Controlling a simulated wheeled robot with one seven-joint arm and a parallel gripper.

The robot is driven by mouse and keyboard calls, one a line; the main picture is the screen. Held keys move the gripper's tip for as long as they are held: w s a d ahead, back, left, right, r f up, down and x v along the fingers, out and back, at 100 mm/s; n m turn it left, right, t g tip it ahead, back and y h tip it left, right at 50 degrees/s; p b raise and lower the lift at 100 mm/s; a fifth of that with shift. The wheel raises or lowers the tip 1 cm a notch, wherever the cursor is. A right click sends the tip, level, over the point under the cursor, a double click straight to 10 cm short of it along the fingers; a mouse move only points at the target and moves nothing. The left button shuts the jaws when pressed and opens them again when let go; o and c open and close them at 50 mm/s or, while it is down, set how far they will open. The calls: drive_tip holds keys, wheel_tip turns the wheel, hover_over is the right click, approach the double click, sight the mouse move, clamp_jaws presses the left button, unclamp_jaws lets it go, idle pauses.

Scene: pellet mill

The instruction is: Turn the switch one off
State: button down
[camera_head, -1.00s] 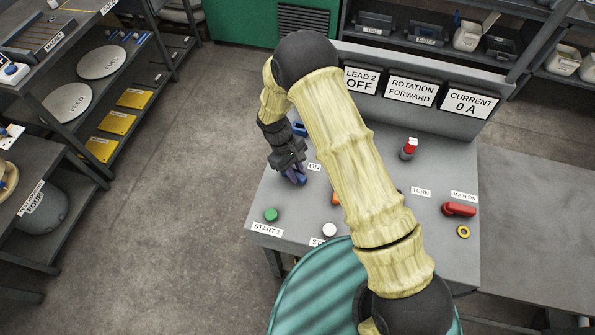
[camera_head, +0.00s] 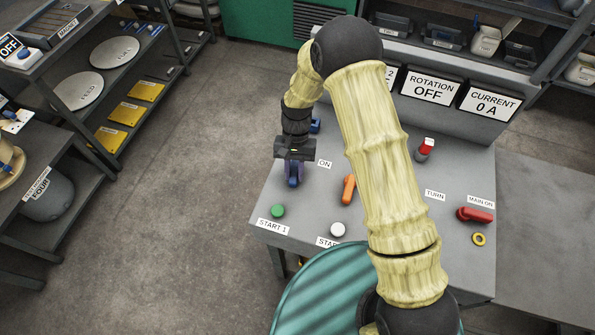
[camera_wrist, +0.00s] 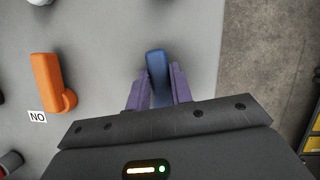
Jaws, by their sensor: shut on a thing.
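A blue switch handle (camera_wrist: 157,66) stands between the two purple fingers of my gripper (camera_wrist: 158,90) in the wrist view. My gripper is shut on it. In the head view my gripper (camera_head: 293,176) points down at the left side of the grey control desk, and only the lower end of the blue handle (camera_head: 293,182) shows. An ON label (camera_head: 325,163) lies to its right. The display behind the desk reads ROTATION OFF (camera_head: 432,88). The display left of it is mostly hidden by my arm.
An orange handle (camera_head: 348,189) stands right of my gripper. A green START 1 button (camera_head: 278,210) and a white button (camera_head: 337,229) are in front. A red-topped switch (camera_head: 425,149) and a red MAIN ON handle (camera_head: 475,215) stand at the right. A second blue part (camera_head: 315,126) is behind my gripper.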

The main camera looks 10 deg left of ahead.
drive_tip(key=shift+a+r+m+y, duration=0.1)
drive_tip(key=shift+a+m+y, duration=0.15)
drive_tip(key=shift+m, duration=0.35)
drive_tip(key=shift+a+m+y, duration=0.2)
drive_tip(key=shift+m+y, duration=0.05)
drive_tip(key=shift+m, duration=0.35)
drive_tip(key=shift+w, duration=0.1)
drive_tip(key=c, duration=1.2)
unclamp_jaws()
drive_tip(key=shift+c, duration=0.2)
drive_tip(key=b+v, duration=0.3)
drive_tip(key=v, duration=1.4)
drive_tip(key=shift+r+b, duration=0.2)
drive_tip(key=shift+b, duration=0.2)
